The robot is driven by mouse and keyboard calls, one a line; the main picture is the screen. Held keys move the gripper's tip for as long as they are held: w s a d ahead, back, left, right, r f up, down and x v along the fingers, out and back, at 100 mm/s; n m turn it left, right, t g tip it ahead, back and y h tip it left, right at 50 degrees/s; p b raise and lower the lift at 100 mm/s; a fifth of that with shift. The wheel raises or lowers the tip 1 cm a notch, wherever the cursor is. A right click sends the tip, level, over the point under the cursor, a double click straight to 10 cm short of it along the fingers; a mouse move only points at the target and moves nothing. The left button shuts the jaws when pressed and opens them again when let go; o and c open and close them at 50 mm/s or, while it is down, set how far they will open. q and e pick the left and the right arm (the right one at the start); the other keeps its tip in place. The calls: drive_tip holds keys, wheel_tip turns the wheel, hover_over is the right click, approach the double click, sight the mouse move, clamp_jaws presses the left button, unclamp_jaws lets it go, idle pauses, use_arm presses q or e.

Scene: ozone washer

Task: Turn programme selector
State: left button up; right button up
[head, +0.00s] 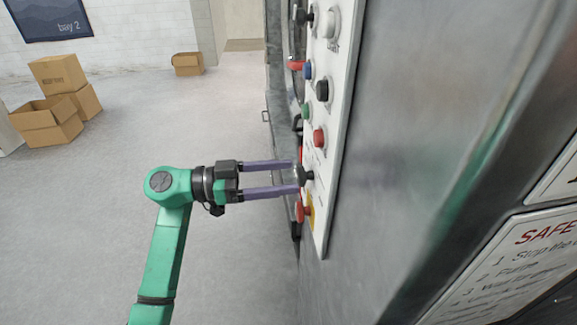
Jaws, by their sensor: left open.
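My left gripper (299,177) reaches in from the left with two purple fingers, open, pointing at the control panel. A dark knob (307,176) low on the white panel (336,120) sits at the fingertips, between them in the picture. I cannot tell whether the fingers touch it. Other dark knobs sit higher: one in the middle (322,90) and one near the top (304,17). No label that I can read says which is the programme selector. My right gripper is out of view.
Red (319,137), green (306,110) and blue (308,69) buttons stick out above the gripper. A red button on yellow (306,211) is just below it. The steel cabinet (420,130) fills the right. Cardboard boxes (58,90) stand far left; the floor between is clear.

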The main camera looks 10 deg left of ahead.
use_arm(q)
drive_tip(key=shift+x, duration=0.95)
drive_tip(key=shift+a, duration=0.1)
clamp_jaws()
